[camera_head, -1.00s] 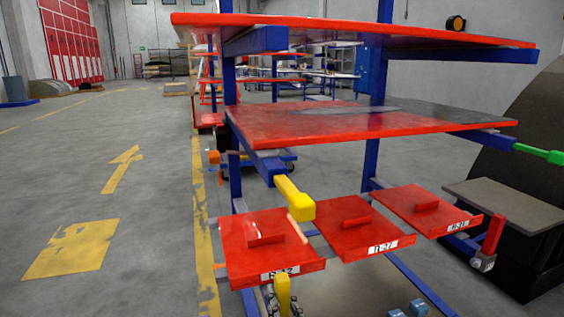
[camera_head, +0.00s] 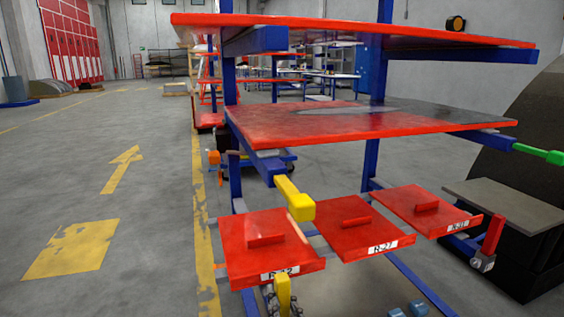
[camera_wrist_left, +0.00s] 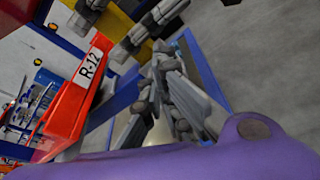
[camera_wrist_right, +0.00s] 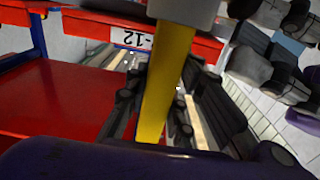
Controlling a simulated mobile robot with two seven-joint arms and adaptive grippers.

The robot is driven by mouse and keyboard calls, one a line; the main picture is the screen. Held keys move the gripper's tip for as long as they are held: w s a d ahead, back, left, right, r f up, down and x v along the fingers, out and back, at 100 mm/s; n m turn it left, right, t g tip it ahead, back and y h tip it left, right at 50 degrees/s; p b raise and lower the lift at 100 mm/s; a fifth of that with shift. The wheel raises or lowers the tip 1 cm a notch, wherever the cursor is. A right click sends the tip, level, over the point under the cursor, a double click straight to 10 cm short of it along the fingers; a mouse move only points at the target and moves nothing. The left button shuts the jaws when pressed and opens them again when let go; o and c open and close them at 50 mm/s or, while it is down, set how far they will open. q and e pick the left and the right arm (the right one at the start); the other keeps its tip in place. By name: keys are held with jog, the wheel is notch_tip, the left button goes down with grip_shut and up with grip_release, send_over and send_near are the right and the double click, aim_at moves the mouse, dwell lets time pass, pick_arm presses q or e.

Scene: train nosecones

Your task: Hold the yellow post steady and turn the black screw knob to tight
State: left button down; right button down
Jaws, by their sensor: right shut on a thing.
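The yellow post (camera_head: 283,288) stands at the bottom of the head view, just in front of the red tray marked R-12. My right gripper (camera_head: 282,303) is at its lower part, only partly in the head view. In the right wrist view the yellow post (camera_wrist_right: 166,85) runs between the dark grey fingers, which are shut on it. A grey piece (camera_wrist_right: 185,8) covers its upper end there. My left gripper (camera_wrist_left: 165,75) shows in the left wrist view with its fingers close together; whether they hold anything is unclear. I cannot make out the black screw knob.
Red trays R-12 (camera_head: 262,250) and R-27 (camera_head: 365,240) and another lie side by side on the blue rack. A yellow-ended bar (camera_head: 298,206) juts out above them. A red shelf (camera_head: 350,122) is higher up. The floor at left is clear.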

pick_arm(q)
jog(key=shift+s+d+f, duration=0.1)
jog(key=shift+s+f, duration=0.3)
jog(key=shift+f, duration=0.1)
jog(key=shift+s+r, duration=0.15)
jog(key=v, duration=0.5)
jog(key=shift+a+f, duration=0.25)
jog(key=shift+a, duration=0.3)
pick_arm(e)
jog(key=c, duration=1.4)
grip_release()
jog(key=shift+c, duration=0.2)
